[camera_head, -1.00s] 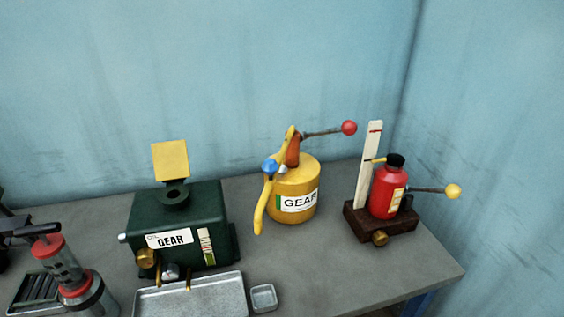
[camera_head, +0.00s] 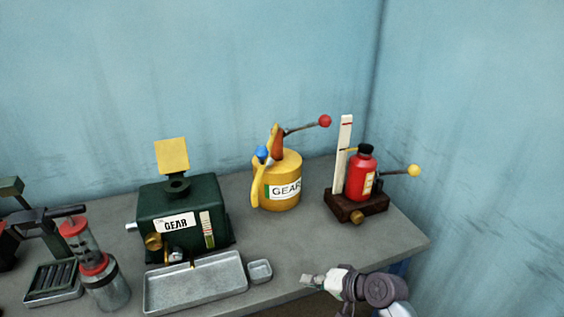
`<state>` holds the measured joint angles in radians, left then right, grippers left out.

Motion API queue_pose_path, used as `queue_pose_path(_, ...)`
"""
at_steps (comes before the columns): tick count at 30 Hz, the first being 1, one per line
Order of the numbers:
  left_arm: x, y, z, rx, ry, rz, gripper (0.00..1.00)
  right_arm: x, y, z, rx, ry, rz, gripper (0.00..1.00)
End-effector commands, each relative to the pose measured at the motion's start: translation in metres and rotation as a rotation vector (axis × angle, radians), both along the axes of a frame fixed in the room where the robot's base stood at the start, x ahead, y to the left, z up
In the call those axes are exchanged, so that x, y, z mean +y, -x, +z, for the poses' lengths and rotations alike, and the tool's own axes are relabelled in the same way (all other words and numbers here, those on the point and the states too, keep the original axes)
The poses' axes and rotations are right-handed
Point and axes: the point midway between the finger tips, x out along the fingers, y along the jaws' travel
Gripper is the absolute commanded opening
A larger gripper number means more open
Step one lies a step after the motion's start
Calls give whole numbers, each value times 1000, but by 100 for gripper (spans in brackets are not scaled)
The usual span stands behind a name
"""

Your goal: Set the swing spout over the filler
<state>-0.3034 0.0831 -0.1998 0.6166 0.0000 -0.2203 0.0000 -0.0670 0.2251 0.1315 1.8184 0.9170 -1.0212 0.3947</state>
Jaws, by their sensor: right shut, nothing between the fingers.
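The yellow can (camera_head: 278,168) labelled GEAR stands on the bench, with a red-knobbed lever (camera_head: 324,121) on top. Its yellow swing spout (camera_head: 256,186) hangs down the can's left side below a blue knob (camera_head: 262,152). The dark green gear housing (camera_head: 180,212) stands to the left, apart from the can. Its round filler (camera_head: 175,184) is on top, with the yellow flap (camera_head: 172,155) raised behind it. The spout's tip is to the right of the filler, not over it. My right gripper (camera_head: 308,281) is shut and empty at the bench's front edge. My left gripper is out of view.
A metal tray (camera_head: 195,288) and a small dish (camera_head: 260,271) lie in front of the housing. A red bottle (camera_head: 361,177) stands on a brown base (camera_head: 357,207) at right. A glass pump cylinder (camera_head: 104,288) stands front left. The bench between can and gripper is clear.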

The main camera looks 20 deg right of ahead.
Motion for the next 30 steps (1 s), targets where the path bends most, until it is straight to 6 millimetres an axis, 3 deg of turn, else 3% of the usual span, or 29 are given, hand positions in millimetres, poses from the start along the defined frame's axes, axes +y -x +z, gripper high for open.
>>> queue_pose_path(1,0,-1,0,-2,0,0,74,-6,-17,26,-37,-74,-28,0)
queue_pose_path(6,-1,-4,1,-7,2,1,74,-30,-59,123,-151,-383,-101,0)
queue_pose_path(9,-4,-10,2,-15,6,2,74,-45,-73,179,-211,-555,-118,0)
queue_pose_path(13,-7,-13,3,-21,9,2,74,-61,-80,230,-262,-718,-119,0)
queue_pose_path(18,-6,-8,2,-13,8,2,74,-70,-81,255,-284,-800,-112,0)
queue_pose_path(30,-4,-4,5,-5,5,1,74,-67,-84,258,-286,-805,-112,0)
